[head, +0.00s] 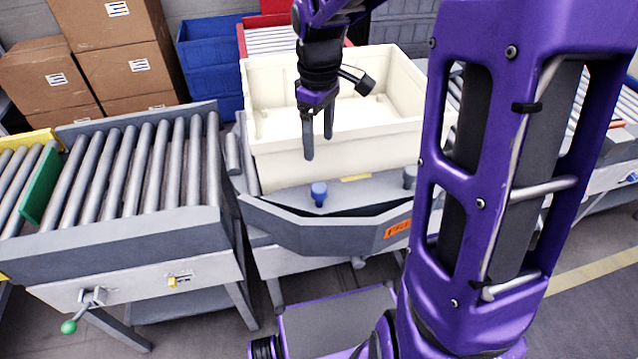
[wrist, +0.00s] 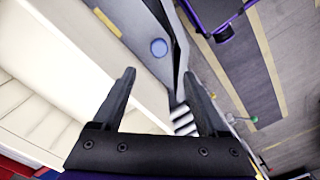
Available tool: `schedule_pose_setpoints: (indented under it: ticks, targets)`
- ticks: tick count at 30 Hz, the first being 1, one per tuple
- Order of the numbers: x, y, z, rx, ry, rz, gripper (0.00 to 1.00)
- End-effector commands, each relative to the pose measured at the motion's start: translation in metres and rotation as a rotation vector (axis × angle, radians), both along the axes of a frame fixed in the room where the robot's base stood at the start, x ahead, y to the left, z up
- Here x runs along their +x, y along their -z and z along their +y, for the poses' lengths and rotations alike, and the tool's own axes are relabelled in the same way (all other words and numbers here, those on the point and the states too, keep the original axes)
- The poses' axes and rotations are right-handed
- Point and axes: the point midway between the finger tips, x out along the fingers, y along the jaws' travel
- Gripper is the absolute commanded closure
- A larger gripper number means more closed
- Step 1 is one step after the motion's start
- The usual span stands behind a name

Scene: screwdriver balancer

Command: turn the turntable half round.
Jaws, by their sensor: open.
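The turntable (head: 310,228) is a grey many-sided deck with an orange label on its front side. A large cream bin (head: 340,158) stands on it. My gripper (head: 318,146) points down, open and empty, in front of the bin and above the blue knob in the picture. In the wrist view the blue knob (wrist: 158,47) shows beyond the fingertips (wrist: 159,74), apparently not touched. The turntable's far side is hidden by the bin.
A roller conveyor (head: 140,170) with a green-tipped lever (head: 70,326) adjoins on the left. A green plate (head: 39,186) stands at its far left. Blue crates (head: 210,60) and cardboard boxes (head: 100,35) stand behind. My purple arm hides much of the right side.

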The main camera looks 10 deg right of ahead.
Motion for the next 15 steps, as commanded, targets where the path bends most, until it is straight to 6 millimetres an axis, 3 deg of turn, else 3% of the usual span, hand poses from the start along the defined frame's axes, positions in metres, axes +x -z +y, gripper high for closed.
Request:
schedule_pose_setpoints:
  ticks: [3, 15]
  targets:
    - [-0.001, 0.029, 0.000, 0.001, -0.001, 0.005, 0.24]
    - [-0.001, 0.113, 0.000, 0.000, 0.000, 0.003, 0.24]
